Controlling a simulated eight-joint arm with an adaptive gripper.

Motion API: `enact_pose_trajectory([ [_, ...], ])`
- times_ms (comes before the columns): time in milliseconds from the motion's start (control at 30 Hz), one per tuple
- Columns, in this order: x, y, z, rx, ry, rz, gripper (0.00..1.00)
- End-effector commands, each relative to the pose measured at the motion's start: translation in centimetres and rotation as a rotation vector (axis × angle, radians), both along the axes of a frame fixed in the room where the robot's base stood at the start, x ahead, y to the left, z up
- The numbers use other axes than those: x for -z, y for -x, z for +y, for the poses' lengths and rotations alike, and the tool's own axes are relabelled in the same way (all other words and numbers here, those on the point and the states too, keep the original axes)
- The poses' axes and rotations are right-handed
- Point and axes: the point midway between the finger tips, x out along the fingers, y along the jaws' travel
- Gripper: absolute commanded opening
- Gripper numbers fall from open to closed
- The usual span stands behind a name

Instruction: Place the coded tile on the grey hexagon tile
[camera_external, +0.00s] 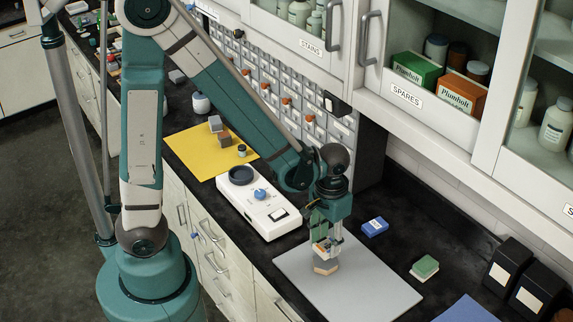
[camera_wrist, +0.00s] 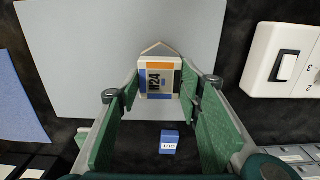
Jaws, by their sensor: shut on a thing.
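The coded tile (camera_wrist: 160,77) is a pale square block with orange and blue patches and a dark code ending in 24. My gripper (camera_wrist: 160,88) is shut on it by two opposite sides; in the external view the tile (camera_external: 322,250) shows between the fingers. The grey hexagon tile (camera_external: 326,267), with a tan edge, lies on the grey mat directly below my gripper. In the wrist view only a corner of the hexagon (camera_wrist: 158,48) shows past the coded tile; the rest is hidden. I cannot tell whether the two tiles touch.
The grey mat (camera_external: 375,290) is otherwise bare. A white instrument (camera_external: 268,213) with a blue knob stands left of it. A blue box (camera_external: 375,227) lies behind it, near the wall. A green-topped block (camera_external: 425,267) and black boxes (camera_external: 508,266) are to the right.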

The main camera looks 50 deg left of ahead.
Motion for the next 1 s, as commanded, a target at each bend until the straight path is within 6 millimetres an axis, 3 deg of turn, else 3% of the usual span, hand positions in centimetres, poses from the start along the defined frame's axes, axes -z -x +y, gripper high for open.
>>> enact_pose_trajectory([
  [600, 3.8, 0.0, 0.0, 0.0, 0.0, 0.0, 0.22],
  [1000, 4.2, 0.0, 0.0, 0.0, 0.0, 0.0, 0.22],
])
